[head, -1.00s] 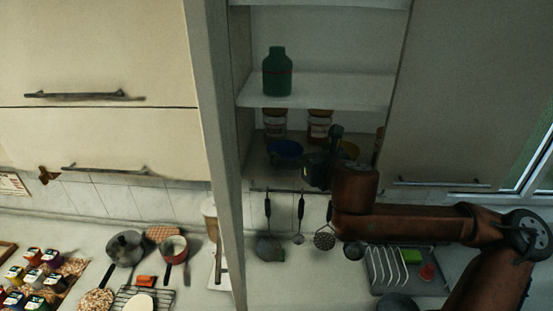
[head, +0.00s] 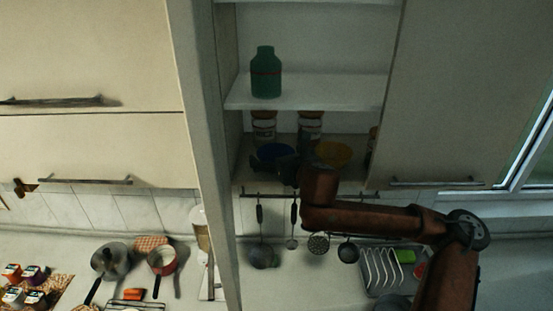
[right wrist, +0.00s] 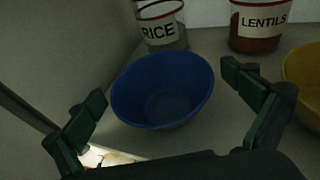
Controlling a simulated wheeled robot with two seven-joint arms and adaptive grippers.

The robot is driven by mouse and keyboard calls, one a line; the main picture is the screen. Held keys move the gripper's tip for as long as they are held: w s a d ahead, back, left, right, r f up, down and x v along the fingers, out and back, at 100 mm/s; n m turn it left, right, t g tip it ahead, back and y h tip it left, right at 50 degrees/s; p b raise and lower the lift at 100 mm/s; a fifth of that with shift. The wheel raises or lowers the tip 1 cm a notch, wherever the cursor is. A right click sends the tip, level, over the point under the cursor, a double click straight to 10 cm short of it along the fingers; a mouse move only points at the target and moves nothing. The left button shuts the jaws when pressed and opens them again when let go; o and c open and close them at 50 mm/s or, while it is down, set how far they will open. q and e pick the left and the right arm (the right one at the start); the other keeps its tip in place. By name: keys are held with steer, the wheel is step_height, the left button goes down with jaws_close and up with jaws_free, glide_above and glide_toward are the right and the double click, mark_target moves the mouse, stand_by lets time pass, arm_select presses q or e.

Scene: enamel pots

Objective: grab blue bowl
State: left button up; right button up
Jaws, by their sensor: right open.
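The blue bowl (head: 275,151) stands upright on the bottom shelf of the open cabinet, partly hidden by my right gripper in the head view. My right gripper (head: 284,168) is in front of the bowl, at the shelf opening. In the right wrist view the blue bowl (right wrist: 163,90) looks empty and lies ahead between the two green fingers. The fingers of the right gripper (right wrist: 165,92) are spread wide and hold nothing; I see no clear contact with the bowl. My left gripper is in neither view.
A yellow bowl (right wrist: 306,80) stands right of the blue one. A rice jar (right wrist: 163,28) and a lentils jar (right wrist: 257,28) stand behind. The cabinet's side wall (right wrist: 60,60) is close on the left. A green bottle (head: 265,75) stands on the shelf above; utensils hang below.

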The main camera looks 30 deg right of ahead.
steer(key=shift+w+f, duration=0.1)
steer(key=shift+w, duration=0.15)
steer(key=shift+c, duration=0.4)
steer(key=c, duration=1.3)
